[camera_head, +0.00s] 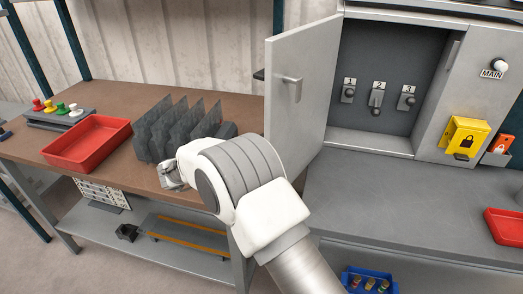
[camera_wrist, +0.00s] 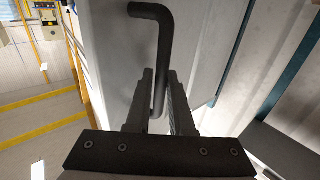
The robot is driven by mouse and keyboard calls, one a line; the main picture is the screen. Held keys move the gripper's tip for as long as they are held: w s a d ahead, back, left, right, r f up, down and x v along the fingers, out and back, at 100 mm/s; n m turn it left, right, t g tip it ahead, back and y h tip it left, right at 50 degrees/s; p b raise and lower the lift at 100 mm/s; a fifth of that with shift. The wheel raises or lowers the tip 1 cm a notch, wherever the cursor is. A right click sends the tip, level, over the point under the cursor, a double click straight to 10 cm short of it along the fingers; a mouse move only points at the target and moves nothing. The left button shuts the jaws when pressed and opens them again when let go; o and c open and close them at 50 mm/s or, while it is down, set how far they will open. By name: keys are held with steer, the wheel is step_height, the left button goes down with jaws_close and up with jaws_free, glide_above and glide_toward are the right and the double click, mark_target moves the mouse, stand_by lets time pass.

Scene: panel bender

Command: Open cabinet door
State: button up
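The grey cabinet door (camera_head: 297,120) stands swung wide open to the left of the cabinet, with its small handle (camera_head: 292,84) in plain sight in the head view. My gripper (camera_head: 172,177) is low and left of that handle, over the brown bench, largely covered by my wrist. In the wrist view a dark bent bar handle (camera_wrist: 158,62) stands out from a grey panel. It shows between the two dark fingers of my gripper (camera_wrist: 160,78), which have a narrow gap. I cannot tell whether they touch the bar.
Inside the cabinet are three numbered switches (camera_head: 376,98). A yellow lock box (camera_head: 464,138) hangs on its right side. The bench holds a red tray (camera_head: 88,142), dark upright plates (camera_head: 180,125) and several coloured knobs (camera_head: 57,107). The grey counter (camera_head: 400,195) before the cabinet has free room.

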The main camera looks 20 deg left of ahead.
steer(key=o, duration=0.3)
steer(key=shift+o, duration=0.2)
steer(key=v, duration=1.7)
steer(key=shift+s+b, duration=0.25)
steer(key=shift+b, duration=0.05)
steer(key=shift+a, duration=0.1)
